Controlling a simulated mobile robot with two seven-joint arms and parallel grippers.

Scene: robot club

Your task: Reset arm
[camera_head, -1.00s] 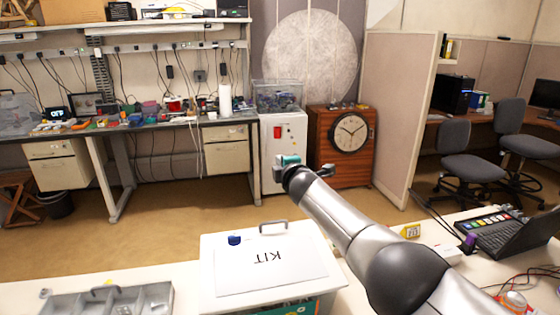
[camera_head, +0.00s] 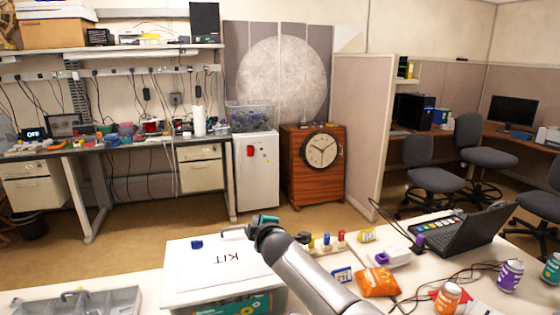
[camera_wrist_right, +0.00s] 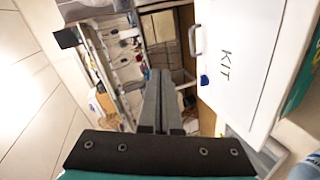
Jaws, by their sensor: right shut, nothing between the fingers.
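My right arm comes in from the bottom in the head view and ends in the teal and dark right gripper (camera_head: 262,222). Its fingers are mostly hidden there. In the right wrist view the two grey fingers (camera_wrist_right: 160,98) lie together, shut and empty. The gripper is close to the right of the handle of a white box marked KIT (camera_head: 215,290); I cannot tell whether they touch. The box also shows in the right wrist view (camera_wrist_right: 232,75). My left gripper is in neither view.
A grey divided tray (camera_head: 85,303) is at the lower left. Right of my arm are an orange pouch (camera_head: 378,282), a laptop (camera_head: 470,232), a purple can (camera_head: 510,275) and an orange can (camera_head: 447,298). A wooden clock cabinet (camera_head: 315,165) and open floor lie beyond.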

